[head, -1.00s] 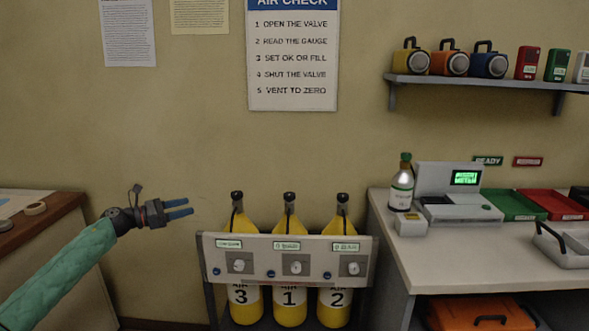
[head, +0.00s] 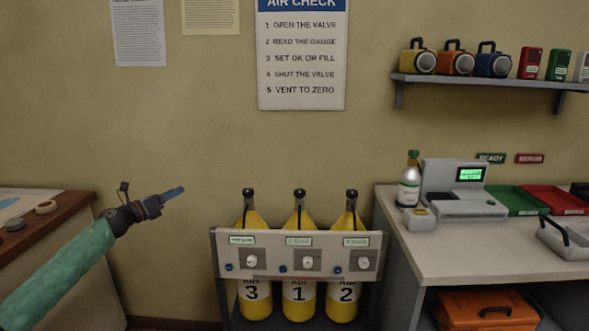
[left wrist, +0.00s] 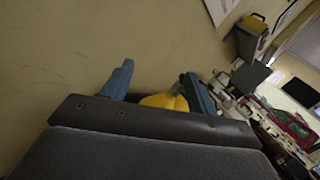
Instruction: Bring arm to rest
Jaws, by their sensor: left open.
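My left arm, in a green sleeve, reaches up from the lower left in the head view. Its gripper (head: 172,193) is in the air in front of the bare wall, left of and above the cylinder rack, touching nothing. The blue fingers overlap edge-on in the head view. In the left wrist view the left gripper (left wrist: 158,82) shows its two blue fingers apart, with nothing between them in its grasp. A yellow cylinder shape (left wrist: 165,102) shows beyond them. My right gripper is in neither view.
A rack panel (head: 298,241) with three dials fronts yellow cylinders 3, 1 and 2. A wooden-topped counter (head: 75,210) stands at left, below the arm. A grey bench (head: 465,255) at right bears a bottle (head: 408,185), a meter and trays. A shelf (head: 480,83) hangs above.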

